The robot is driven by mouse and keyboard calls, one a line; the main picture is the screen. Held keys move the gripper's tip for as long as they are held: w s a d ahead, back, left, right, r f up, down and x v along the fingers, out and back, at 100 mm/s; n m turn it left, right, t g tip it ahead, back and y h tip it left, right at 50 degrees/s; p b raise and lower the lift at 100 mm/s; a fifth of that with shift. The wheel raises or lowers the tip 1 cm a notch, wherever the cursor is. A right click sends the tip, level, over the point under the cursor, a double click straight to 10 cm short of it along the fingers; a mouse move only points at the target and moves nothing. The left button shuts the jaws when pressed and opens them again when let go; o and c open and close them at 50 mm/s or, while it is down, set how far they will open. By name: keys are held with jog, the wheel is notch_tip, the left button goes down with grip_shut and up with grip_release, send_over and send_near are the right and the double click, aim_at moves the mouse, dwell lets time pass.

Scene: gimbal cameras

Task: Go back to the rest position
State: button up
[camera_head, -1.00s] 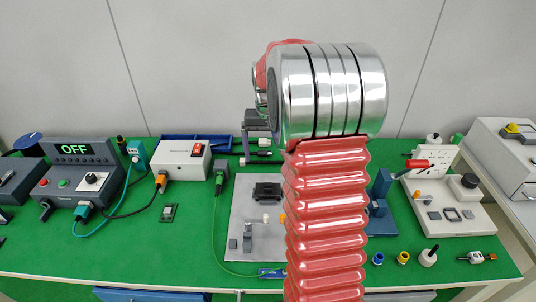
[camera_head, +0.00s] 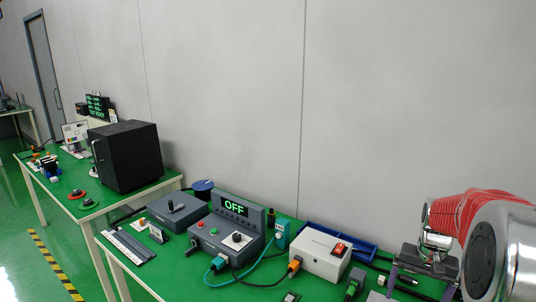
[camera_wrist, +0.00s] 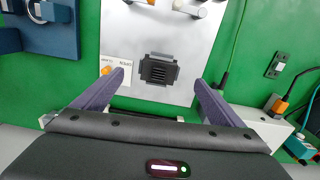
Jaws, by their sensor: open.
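My gripper (camera_wrist: 159,77) is open, with its two purple fingers apart and nothing between them in the wrist view. A small black block (camera_wrist: 158,70) on a silver plate (camera_wrist: 125,32) shows beyond the fingertips; I cannot tell how far below it is. In the head view my arm, with red bellows and silver joints, stands at the right edge. My gripper there is partly cut off and its fingers are hard to make out.
On the green bench are a white box with a red switch (camera_head: 320,252), a grey control box reading OFF (camera_head: 228,236) and a blue tray (camera_head: 340,243). A black cabinet (camera_head: 128,155) stands on another table. Cables cross the bench. Open green floor with a striped line (camera_head: 52,262) lies left.

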jog(key=s+a+r+n+t, duration=0.3)
jog(key=s+a+r, duration=0.3)
jog(key=s+a, duration=0.3)
jog(key=s+a+r+n+t, duration=0.2)
jog(key=s+a+r, duration=0.4)
jog(key=a, duration=0.9)
jog(key=s+n, duration=0.1)
jog(key=s, duration=0.2)
jog(key=shift+a+n+t, duration=0.3)
jog(key=shift+n+t, duration=0.1)
jog(key=shift+r, duration=0.1)
dwell(0.7)
